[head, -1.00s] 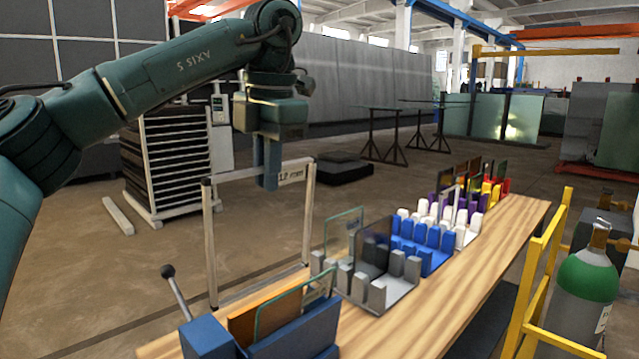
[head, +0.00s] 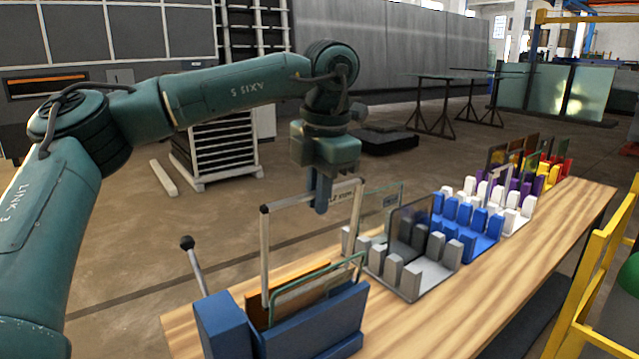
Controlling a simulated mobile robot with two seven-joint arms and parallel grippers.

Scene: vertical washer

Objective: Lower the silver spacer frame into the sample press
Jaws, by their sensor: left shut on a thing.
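The silver spacer frame (head: 264,250), a thin upright rectangle with dark corners and a label on its top bar, hangs from my left gripper (head: 320,208). The gripper is shut on the top bar. The blue sample press (head: 312,330), with a black-knobbed lever (head: 193,262), stands at the near left end of the bench. It holds an upright brown-orange panel (head: 255,308) and a clear glass pane (head: 362,268). The frame's lower part overlaps these panels in the picture; its bottom bar is hidden, so its depth in the press cannot be told. My right gripper is not in view.
The wooden bench (head: 440,330) runs to the back right. Behind the press stand a grey rack (head: 415,285) with a dark pane, a blue rack (head: 485,250), and white, purple, yellow and red ones. A yellow rail (head: 590,310) stands at the right.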

